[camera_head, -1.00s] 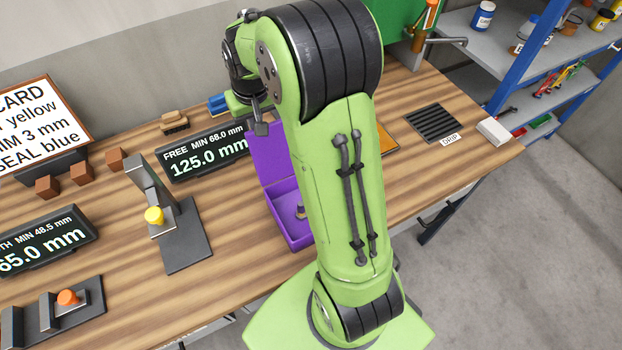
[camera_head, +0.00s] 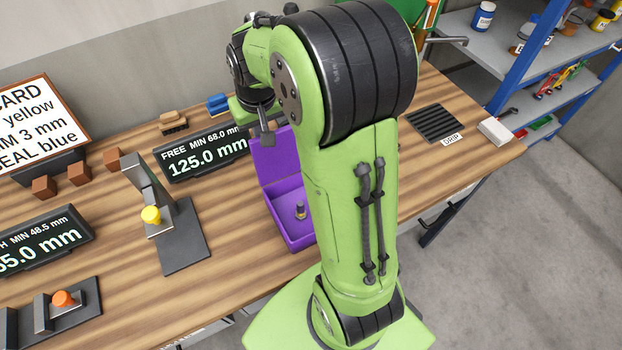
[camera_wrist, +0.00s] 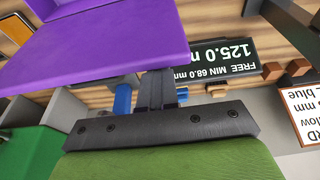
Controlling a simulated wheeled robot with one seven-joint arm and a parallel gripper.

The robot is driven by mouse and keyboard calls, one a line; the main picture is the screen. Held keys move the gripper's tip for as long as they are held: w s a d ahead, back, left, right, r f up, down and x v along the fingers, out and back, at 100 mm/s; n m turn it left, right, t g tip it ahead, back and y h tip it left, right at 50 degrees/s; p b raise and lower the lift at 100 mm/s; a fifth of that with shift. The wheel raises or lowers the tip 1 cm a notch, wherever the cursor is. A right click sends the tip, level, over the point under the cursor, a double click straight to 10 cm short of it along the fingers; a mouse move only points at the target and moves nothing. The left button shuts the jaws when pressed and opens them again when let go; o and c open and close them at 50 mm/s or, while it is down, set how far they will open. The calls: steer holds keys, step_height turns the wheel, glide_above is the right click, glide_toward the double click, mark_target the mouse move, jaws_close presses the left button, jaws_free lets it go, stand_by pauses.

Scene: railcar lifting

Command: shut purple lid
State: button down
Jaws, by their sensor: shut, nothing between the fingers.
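The purple box (camera_head: 294,232) stands on the bench, partly hidden behind my arm. Its purple lid (camera_head: 270,160) is raised, standing open at the box's back side. A small dark piece with a brassy base (camera_head: 300,210) is inside the box. My gripper (camera_head: 266,138) is shut and empty, at the upper back of the lid. In the wrist view my gripper (camera_wrist: 156,80) points toward the lid (camera_wrist: 90,40), which fills the upper left. I cannot tell whether the fingertips touch the lid.
A display reading 125.0 mm (camera_head: 205,152) stands just left of the lid. A gauge stand with a yellow knob (camera_head: 152,215) is farther left. A blue object (camera_head: 218,103) and a brown brush (camera_head: 173,122) lie behind. A dark drip grate (camera_head: 432,122) is at right.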

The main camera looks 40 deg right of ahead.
steer(key=s, duration=0.1)
steer(key=s+b, duration=0.1)
steer(key=s, duration=0.2)
steer(key=shift+s+a+f, duration=0.2)
steer(key=shift+s+a, duration=0.1)
steer(key=shift+a, duration=0.1)
stand_by(0.5)
steer(key=shift+r, duration=0.15)
stand_by(0.3)
steer(key=w+r+p, duration=0.1)
steer(key=r+p, duration=0.3)
steer(key=r, duration=0.1)
steer(key=w+r+p, duration=0.1)
steer(key=r+p, duration=0.2)
steer(key=shift+w+d, duration=0.2)
steer(key=shift+w, duration=0.1)
steer(key=shift+f, duration=0.1)
